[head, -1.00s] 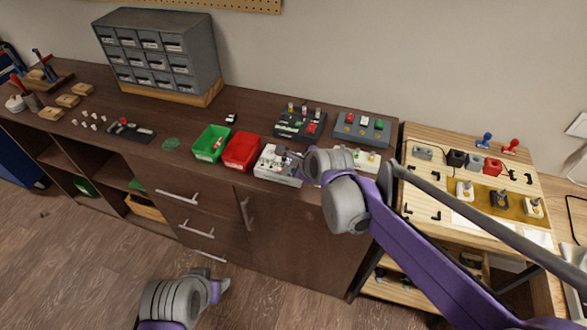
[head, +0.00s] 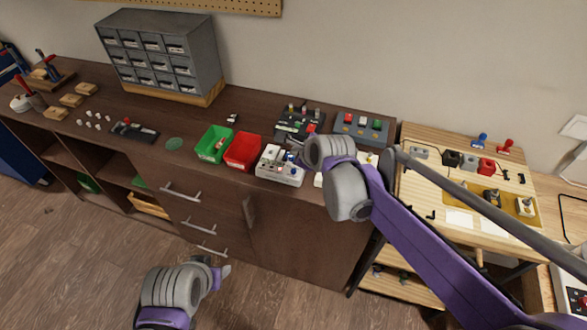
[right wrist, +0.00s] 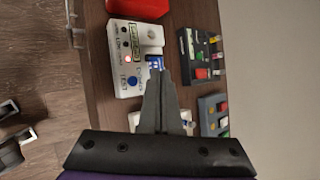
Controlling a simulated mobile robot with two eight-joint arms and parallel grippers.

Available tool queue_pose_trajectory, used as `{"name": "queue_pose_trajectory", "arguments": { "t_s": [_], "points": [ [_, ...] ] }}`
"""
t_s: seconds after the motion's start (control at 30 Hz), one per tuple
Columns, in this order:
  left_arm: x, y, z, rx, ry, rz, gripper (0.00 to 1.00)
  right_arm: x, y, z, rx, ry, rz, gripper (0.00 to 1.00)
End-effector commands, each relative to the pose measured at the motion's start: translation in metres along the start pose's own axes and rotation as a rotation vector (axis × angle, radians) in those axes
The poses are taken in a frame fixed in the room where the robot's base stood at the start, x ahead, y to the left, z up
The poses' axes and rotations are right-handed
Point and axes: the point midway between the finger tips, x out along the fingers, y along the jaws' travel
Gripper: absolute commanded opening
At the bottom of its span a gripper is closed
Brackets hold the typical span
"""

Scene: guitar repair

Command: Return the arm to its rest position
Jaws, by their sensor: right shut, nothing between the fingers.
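My right arm reaches in from the right over the dark bench. Its gripper (head: 297,154) is partly hidden by its own wrist in the head view. In the right wrist view the two fingers (right wrist: 155,75) are shut together and empty. Their tips lie over the edge of a white box with buttons and printed labels (right wrist: 126,70), close to a small blue part (right wrist: 155,62); I cannot tell whether they touch. The white box also shows in the head view (head: 280,177). My left gripper (head: 221,272) is low in the head view, over the floor in front of the drawers.
A green bin (head: 213,144) and a red bin (head: 242,153) stand left of the white box. A grey drawer cabinet (head: 160,50) stands at the back left. A light wooden workbench (head: 420,190) is at right.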

Motion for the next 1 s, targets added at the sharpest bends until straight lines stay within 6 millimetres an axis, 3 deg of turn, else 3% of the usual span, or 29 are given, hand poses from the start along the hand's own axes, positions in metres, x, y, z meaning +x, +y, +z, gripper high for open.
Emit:
{"name": "queue_pose_trajectory", "arguments": {
  "t_s": [0.5,0.63,0.77,1.0],
  "points": [
    [0.0,0.0,0.0,0.0,0.0,0.0,0.5,0.0,0.0,0.0,0.0,0.0,0.0,0.0],
    [0.0,0.0,0.0,0.0,0.0,0.0,0.5,-0.008,0.002,-0.007,-0.056,0.012,0.002,0.0],
    [-0.002,0.0,-0.001,0.0,0.001,0.0,0.5,-0.036,0.011,-0.033,-0.276,0.053,0.018,0.0],
    [-0.005,0.0,-0.004,0.0,0.003,0.0,0.5,-0.106,0.055,-0.108,-0.921,0.147,0.126,0.0]
  ]
}}
